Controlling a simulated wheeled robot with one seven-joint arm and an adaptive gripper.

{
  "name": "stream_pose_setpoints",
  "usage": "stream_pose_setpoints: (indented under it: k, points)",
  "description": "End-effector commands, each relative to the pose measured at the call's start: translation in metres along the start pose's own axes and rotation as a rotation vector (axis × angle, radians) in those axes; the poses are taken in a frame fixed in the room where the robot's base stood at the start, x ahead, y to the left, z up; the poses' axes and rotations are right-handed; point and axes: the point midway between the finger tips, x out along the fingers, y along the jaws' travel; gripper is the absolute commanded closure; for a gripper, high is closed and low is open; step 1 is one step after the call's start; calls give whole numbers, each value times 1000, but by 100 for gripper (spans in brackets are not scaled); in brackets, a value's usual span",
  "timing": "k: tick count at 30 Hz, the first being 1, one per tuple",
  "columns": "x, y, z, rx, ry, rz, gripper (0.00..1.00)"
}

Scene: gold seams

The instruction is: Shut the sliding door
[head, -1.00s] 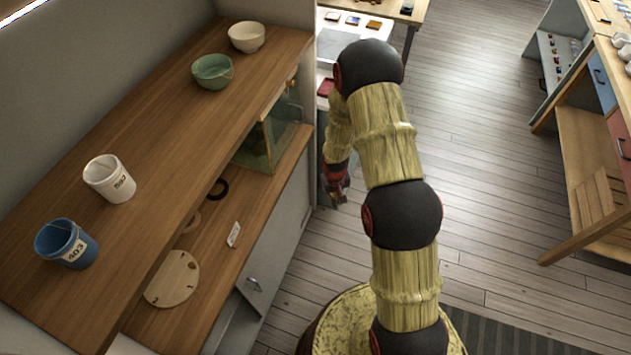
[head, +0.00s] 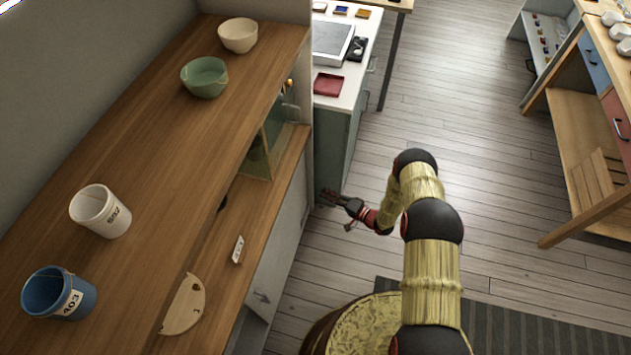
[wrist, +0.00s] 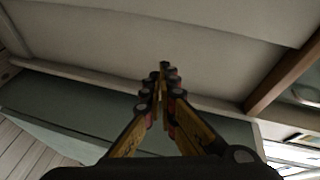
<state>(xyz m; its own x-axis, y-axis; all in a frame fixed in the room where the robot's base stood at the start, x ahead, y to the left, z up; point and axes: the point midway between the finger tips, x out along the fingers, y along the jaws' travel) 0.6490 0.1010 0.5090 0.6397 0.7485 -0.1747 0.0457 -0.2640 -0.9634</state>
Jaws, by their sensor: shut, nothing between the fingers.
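A pale grey door panel (head: 282,245) with a small metal handle (head: 262,297) is on the front of the low wooden-topped cabinet at left. A dark opening (head: 250,335) shows beside its near lower end, so the cabinet front is partly open there. My gripper (head: 324,198) is shut and empty, low near the far end of this front and the green cabinet, apart from the handle. In the wrist view my gripper (wrist: 162,78) has its fingertips together before a pale surface (wrist: 120,60); I cannot tell whether they touch it.
The upper shelf (head: 150,150) holds bowls and cups. A glass panel (head: 272,140) stands above the lower wooden top. The green cabinet (head: 338,150) is close to my gripper. Floor (head: 470,100) is clear to the right, up to a workbench (head: 575,150).

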Motion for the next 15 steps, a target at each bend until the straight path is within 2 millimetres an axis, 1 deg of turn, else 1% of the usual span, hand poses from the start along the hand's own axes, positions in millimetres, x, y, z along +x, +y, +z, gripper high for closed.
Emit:
stream_pose_setpoints:
  k: [1,3,5,8,11,15]
  points:
    - [0,-16,2,47,-4,-63,100]
    - [-2,-35,1,113,-7,-133,100]
    - [-4,-45,-2,161,-3,-172,100]
    - [-3,-48,-2,201,-5,-181,100]
    - [4,-48,-2,208,-8,-181,100]
    - [23,-51,-2,206,-9,-180,100]
